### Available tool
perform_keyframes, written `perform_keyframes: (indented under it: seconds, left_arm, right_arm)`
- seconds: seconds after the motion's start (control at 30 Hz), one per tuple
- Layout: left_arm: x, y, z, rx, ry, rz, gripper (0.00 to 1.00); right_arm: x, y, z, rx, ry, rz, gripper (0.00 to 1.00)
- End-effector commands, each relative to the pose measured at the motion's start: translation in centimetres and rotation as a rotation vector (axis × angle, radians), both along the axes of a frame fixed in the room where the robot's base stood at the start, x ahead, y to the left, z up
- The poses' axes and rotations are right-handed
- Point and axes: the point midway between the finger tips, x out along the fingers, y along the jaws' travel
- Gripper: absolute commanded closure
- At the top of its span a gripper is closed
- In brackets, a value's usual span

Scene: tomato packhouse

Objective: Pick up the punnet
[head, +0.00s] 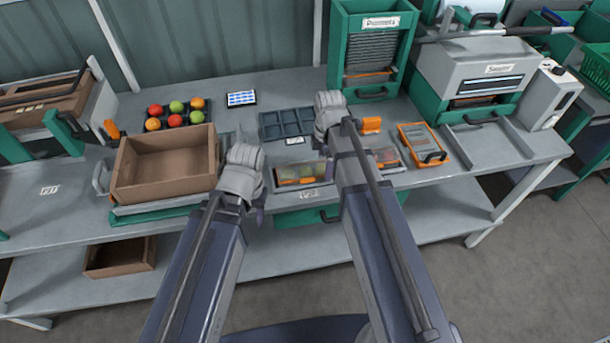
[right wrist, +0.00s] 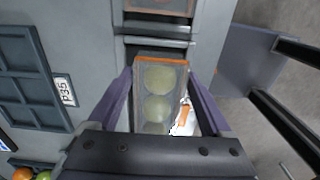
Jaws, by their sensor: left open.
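A clear punnet (head: 301,174) with an orange rim and greenish-yellow tomatoes is at the table's front edge, in front of the dark compartment tray. In the right wrist view, a punnet (right wrist: 159,95) with greenish tomatoes lies between the two purple fingers of my right gripper (right wrist: 160,80). One finger is along each side; I cannot tell whether they press on it. In the head view, my right gripper (head: 329,163) is at the punnet's right end, its fingers mostly hidden. My left gripper (head: 250,195) is open and empty, between the cardboard box and the punnet.
A cardboard box (head: 165,196) stands on the left. Behind it are several red, green and orange tomatoes (head: 175,113) in a dark tray. A dark compartment tray (head: 287,123) is behind the punnet. A second punnet (head: 386,157) and an orange-edged tray (head: 422,145) are on the right.

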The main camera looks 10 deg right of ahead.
Motion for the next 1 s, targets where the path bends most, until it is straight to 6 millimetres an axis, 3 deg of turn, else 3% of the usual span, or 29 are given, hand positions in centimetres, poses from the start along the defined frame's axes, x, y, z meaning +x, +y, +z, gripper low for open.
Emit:
perform_keyframes:
  seconds: [0.07, 0.53, 0.8, 1.0]
  left_arm:
    - [0.0, 0.0, 0.0, 0.000, 0.000, 0.000, 0.50]
    - [0.0, 0.0, 0.0, 0.000, 0.000, 0.000, 0.50]
    - [0.0, 0.0, 0.1, 0.000, 0.000, 0.000, 0.50]
    - [0.0, 0.0, 1.3, 0.000, 0.000, 0.000, 0.50]
  right_arm:
    - [0.0, 0.0, 0.0, 0.000, 0.000, 0.000, 0.27]
    - [0.0, 0.0, 0.0, 0.000, 0.000, 0.000, 0.79]
    - [0.0, 0.0, 0.1, 0.000, 0.000, 0.000, 0.79]
    - [0.0, 0.0, 1.3, 0.000, 0.000, 0.000, 0.79]
